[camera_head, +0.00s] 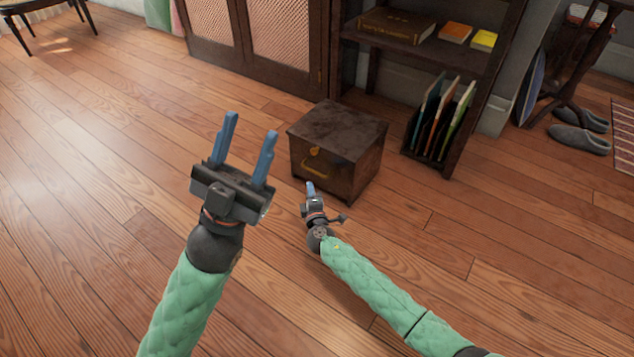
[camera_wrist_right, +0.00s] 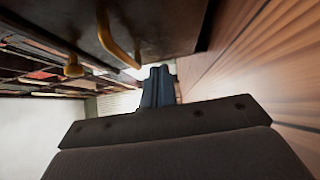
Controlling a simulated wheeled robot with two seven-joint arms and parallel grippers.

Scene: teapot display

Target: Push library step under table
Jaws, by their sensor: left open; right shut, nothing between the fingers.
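The library step appears to be the dark brown wooden box (camera_head: 338,148) with a brass handle and a round brass fitting on its front. It stands on the floor in the head view, and its underside or front fills the top of the right wrist view (camera_wrist_right: 160,22). My right gripper (camera_head: 311,187) is shut and empty, low at the step's front left corner; its fingers (camera_wrist_right: 158,86) lie close to the step, and contact cannot be told. My left gripper (camera_head: 250,135) is open and empty, left of the step. A dark table (camera_head: 585,75) shows partly at the upper right.
Cabinet doors (camera_head: 260,40) stand behind left. Grey slippers (camera_head: 580,138) and a striped rug (camera_head: 625,130) lie at right. The left floor is clear.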

